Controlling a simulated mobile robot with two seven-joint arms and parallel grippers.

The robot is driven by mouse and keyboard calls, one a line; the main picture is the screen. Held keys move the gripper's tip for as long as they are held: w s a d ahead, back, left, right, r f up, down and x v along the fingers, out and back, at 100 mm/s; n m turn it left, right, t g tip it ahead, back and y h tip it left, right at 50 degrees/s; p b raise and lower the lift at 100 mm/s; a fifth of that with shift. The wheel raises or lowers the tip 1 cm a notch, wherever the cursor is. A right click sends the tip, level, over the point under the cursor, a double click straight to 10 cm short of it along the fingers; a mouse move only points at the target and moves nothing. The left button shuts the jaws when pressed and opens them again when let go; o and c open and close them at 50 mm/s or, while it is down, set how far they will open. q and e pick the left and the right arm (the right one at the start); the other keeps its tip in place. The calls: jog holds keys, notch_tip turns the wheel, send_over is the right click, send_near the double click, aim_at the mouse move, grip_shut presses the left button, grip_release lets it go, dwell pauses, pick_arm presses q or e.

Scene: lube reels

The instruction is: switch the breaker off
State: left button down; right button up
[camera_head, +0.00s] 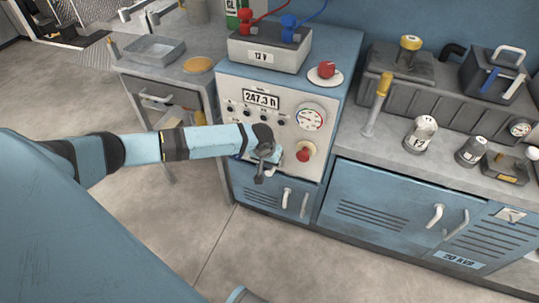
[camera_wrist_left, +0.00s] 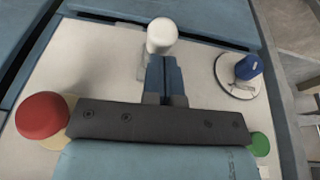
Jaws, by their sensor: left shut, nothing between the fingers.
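The blue cabinet's pale front panel (camera_head: 232,88) has a display reading 247.3 h, a round gauge and small knobs. In the left wrist view, a white-capped lever (camera_wrist_left: 161,36) stands on the panel straight ahead of my fingertips; it looks like the breaker handle, but no label shows. My left gripper (camera_head: 262,172) is low on the panel, mostly in front of this lever. In the wrist view its fingers (camera_wrist_left: 164,68) are together and empty, right at the lever's cap; I cannot tell if they touch. My right gripper is not in view.
A red button (camera_head: 303,155) is close right of my gripper; in the wrist view a blue knob (camera_wrist_left: 248,68) and green button (camera_wrist_left: 261,144) are on the other side. A red rotary knob (camera_head: 326,70) and a 12 V battery (camera_head: 262,54) are on top.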

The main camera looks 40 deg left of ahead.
aim_at(267, 173)
pick_arm(q)
jog(key=p, duration=0.3)
jog(key=shift+s+d+t, duration=0.15)
jog(key=shift+s+t, duration=0.25)
jog(key=f+t+p, duration=0.1)
jog(key=p, duration=0.1)
jog(key=shift+s+p, duration=0.3)
jog(key=shift+p, duration=0.05)
jog(key=shift+s+d+f+t+y+p, duration=0.15)
jog(key=shift+s+f+t+y+p, duration=0.3)
jog(key=shift+t, duration=0.35)
jog(key=f+t, duration=0.2)
jog(key=shift+s+f+b, duration=0.25)
jog(key=shift+f+b, duration=0.05)
jog(key=shift+b, duration=0.1)
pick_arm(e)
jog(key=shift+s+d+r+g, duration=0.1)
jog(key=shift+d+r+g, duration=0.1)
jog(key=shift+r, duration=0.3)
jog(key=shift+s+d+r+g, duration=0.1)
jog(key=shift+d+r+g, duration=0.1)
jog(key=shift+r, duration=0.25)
pick_arm(q)
jog(key=shift+r+p, duration=0.85)
jog(key=shift+p, duration=0.1)
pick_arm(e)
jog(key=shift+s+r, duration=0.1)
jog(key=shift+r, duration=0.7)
